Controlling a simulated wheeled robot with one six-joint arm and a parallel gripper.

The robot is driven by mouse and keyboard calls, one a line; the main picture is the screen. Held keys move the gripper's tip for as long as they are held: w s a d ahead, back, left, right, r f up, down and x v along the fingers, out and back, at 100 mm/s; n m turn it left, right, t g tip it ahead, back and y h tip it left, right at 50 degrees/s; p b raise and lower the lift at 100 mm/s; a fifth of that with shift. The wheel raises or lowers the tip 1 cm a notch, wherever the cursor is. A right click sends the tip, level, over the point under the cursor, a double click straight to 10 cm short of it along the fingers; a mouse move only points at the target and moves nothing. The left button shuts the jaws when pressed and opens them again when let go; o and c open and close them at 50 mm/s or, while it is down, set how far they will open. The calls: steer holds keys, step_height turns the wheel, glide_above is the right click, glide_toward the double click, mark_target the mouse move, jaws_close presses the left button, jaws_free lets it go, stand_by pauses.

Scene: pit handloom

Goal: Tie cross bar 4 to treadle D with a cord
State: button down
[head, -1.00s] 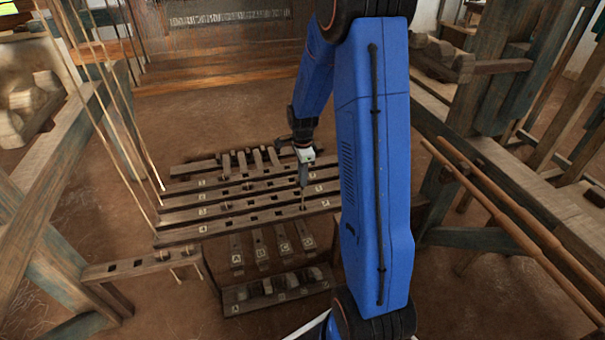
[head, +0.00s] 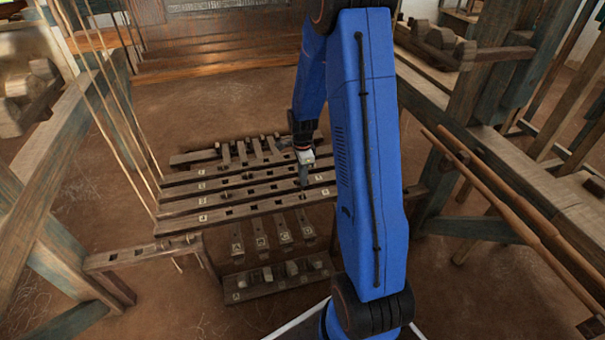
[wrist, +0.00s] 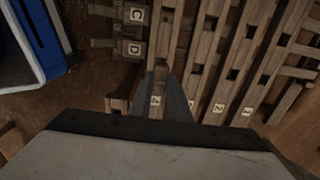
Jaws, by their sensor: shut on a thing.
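Cross bar 4 (head: 250,212) is the nearest of several parallel slotted wooden bars. Its label 4 shows between my fingers in the wrist view (wrist: 155,101). Treadle D (head: 307,230) is the rightmost of the short labelled treadles, in front of and below bar 4; its D label shows left of my fingers in the wrist view (wrist: 134,48). My gripper (head: 304,185) points down over the right part of the bars, its narrow fingertips close together. It is shut on a thin thing, apparently the cord, largely hidden by the fingers. I cannot tell whether it touches bar 4.
A low stand (head: 140,256) with hanging cord ends is at the left front. A slotted block (head: 275,285) lies in front of the treadles. The floor behind the bars is clear.

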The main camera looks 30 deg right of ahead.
steer(key=shift+f, duration=3.8)
steer(key=c, duration=1.6)
jaws_free()
step_height(320, 180, up, 17)
steer(key=shift+r, duration=0.2)
